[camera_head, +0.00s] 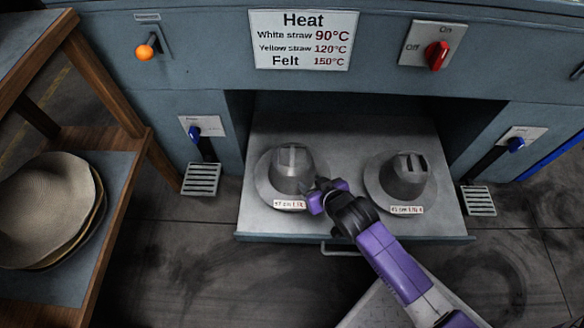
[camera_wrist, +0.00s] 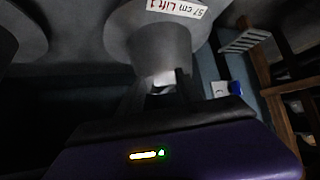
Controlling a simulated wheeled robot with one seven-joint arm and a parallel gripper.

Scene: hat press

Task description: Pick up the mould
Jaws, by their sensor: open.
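Two grey metal hat moulds with round crowns and wide brims stand on the pulled-out press tray (camera_head: 340,215). The left mould (camera_head: 287,178) has slots in its crown top and a white label on its brim. The right mould (camera_head: 402,182) is similar. My gripper (camera_head: 318,190) is at the right side of the left mould's crown, over its brim, and covers part of it. In the wrist view a mould (camera_wrist: 160,45) labelled "57 cm Lift 1" fills the top middle. My open fingers (camera_wrist: 163,88) point at its crown top; I cannot tell whether they touch it.
A wooden shelf (camera_head: 95,190) with stacked straw hat bodies (camera_head: 45,208) stands at the left. The press front carries a heat sign (camera_head: 303,40), a red switch (camera_head: 437,56) and an orange-knobbed lever (camera_head: 145,52). Blue-handled pedals flank the tray.

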